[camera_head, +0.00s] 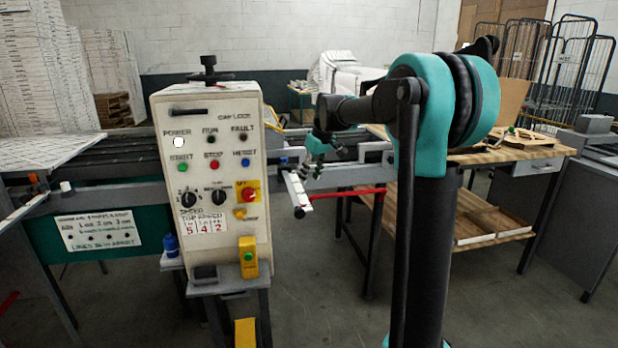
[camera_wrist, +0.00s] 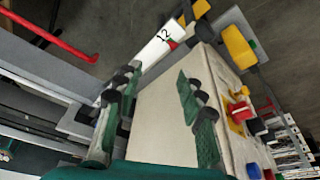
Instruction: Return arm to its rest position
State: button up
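My arm rises at the right of the head view, bends at a teal joint and reaches left. My gripper (camera_head: 316,150) hangs just right of the control box (camera_head: 212,190), above the machine's rail. In the wrist view, my gripper (camera_wrist: 158,82) shows two dark green and black fingers spread apart. Nothing shows held between them; the cream side of the control box (camera_wrist: 160,125) is seen behind the gap. I cannot tell the exact distance from the fingers to the box.
A conveyor machine with a white bar (camera_head: 297,190) and a red rod (camera_head: 347,193) lies around the gripper. A wooden workbench (camera_head: 500,152) stands at right, with wire cages (camera_head: 545,60) behind. A blue bottle (camera_head: 170,245) is beside the box. Open floor lies in front.

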jog(key=shift+s+f, duration=0.1)
jog(key=shift+s, duration=0.1)
jog(key=s+d+f+m, duration=0.2)
jog(key=s+f, duration=0.5)
jog(key=s, duration=0.4)
jog(key=s+d+f+m+h, duration=0.1)
jog(key=s+d+f+m, duration=0.2)
jog(key=s+d+f, duration=0.2)
jog(key=s+d+f+m+t+h, duration=0.1)
jog(key=s+d+f, duration=0.3)
jog(key=s+f, duration=0.6)
jog(key=s+m, duration=0.1)
jog(key=s, duration=0.7)
jog(key=shift+s+d+f+m, duration=0.2)
jog(key=shift+f+m, duration=0.05)
jog(key=shift+m, duration=0.05)
